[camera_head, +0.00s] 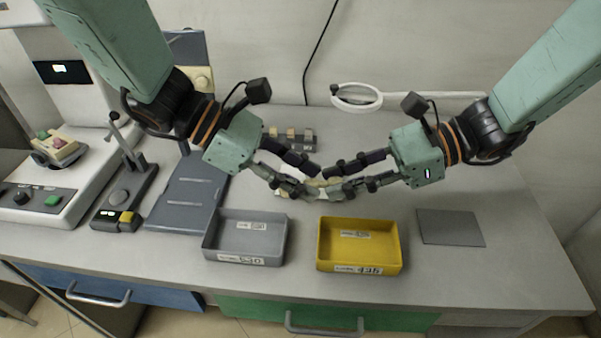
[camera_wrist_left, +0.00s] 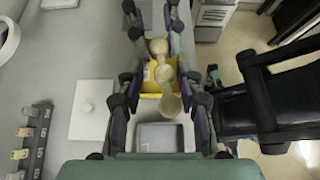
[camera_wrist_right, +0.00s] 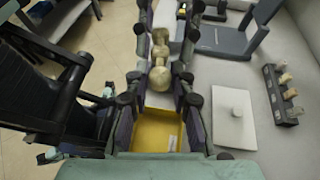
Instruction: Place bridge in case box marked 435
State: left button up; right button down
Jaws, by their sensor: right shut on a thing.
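The bridge (camera_head: 322,184) is a pale cream, knobbly piece held above the bench between my two grippers. It shows in the left wrist view (camera_wrist_left: 163,75) and the right wrist view (camera_wrist_right: 160,50). My right gripper (camera_head: 335,183) is shut on the bridge. My left gripper (camera_head: 307,181) has its fingertips at the bridge's other side; whether they grip it is hidden. The case box marked 435 (camera_head: 360,268) is the yellow open tray below and slightly right of the grippers. It looks empty, with its label on the front wall.
A grey box marked 530 (camera_head: 243,257) stands left of the yellow one. A grey flat plate (camera_head: 450,227) lies to the right. A small rack with several pieces (camera_head: 308,141) and a ring magnifier (camera_head: 357,98) stand behind. Bench machines fill the left.

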pick_arm(q)
jog(key=shift+s, duration=0.15)
grip_shut()
pick_arm(e)
jog(key=shift+w, duration=0.1)
jog(key=c, duration=1.1)
grip_release()
jog(key=shift+o, duration=0.2)
